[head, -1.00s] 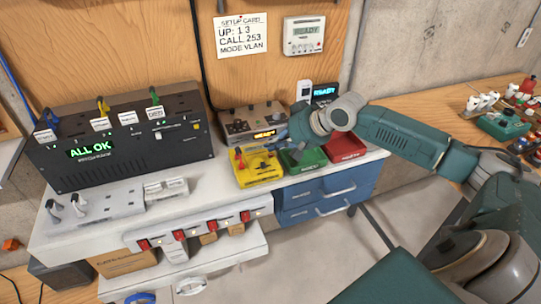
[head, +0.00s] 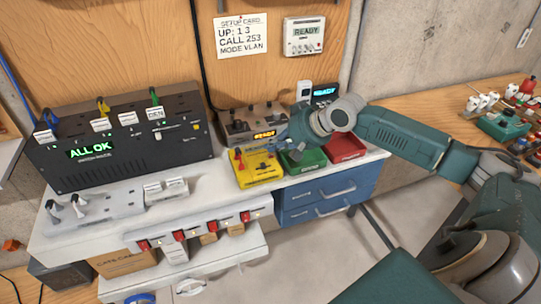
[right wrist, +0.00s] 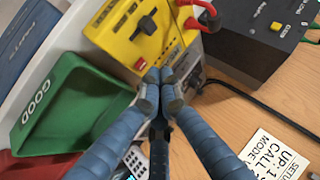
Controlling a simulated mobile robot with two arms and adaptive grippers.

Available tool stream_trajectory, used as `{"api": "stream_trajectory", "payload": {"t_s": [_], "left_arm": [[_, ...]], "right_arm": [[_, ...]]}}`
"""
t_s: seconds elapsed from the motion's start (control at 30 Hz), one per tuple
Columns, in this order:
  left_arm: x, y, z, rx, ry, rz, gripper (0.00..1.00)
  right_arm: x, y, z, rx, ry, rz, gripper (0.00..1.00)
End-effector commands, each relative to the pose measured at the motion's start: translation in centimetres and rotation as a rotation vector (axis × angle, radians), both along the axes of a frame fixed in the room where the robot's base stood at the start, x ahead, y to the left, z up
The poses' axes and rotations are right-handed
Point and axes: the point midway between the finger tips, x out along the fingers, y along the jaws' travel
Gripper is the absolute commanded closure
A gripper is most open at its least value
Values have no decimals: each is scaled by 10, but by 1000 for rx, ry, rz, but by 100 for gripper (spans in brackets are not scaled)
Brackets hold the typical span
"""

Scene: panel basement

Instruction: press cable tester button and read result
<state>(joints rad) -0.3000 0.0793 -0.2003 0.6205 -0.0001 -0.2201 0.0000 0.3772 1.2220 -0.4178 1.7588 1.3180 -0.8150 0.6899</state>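The yellow tester box (head: 258,171) sits near the front of the white bench, with red plugs at its left side. In the right wrist view the yellow box (right wrist: 117,28) shows a black knob and a small red button (right wrist: 140,64) near its edge. My right gripper (right wrist: 160,76) has its blue fingertips together, with nothing seen between them. The tips appear over the edge of the yellow box; I cannot tell whether they touch it. In the head view the right gripper (head: 284,143) is just behind and right of that box. My left gripper is not in view.
A grey box (head: 240,125) with an orange READY display stands behind. Green (head: 303,160) and red (head: 346,147) trays lie to the right. A black panel (head: 120,150) reading ALL OK is left.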

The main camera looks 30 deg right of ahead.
Motion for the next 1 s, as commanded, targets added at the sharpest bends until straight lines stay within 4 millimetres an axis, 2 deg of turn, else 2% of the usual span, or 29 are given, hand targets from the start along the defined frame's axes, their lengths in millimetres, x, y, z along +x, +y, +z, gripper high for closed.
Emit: {"api": "stream_trajectory", "payload": {"t_s": [0.27, 1.0], "left_arm": [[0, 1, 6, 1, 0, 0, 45], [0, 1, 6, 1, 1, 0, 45]], "right_arm": [[0, 1, -7, 2, 1, 1, 100], [0, 0, -12, 0, 0, 0, 100]]}}
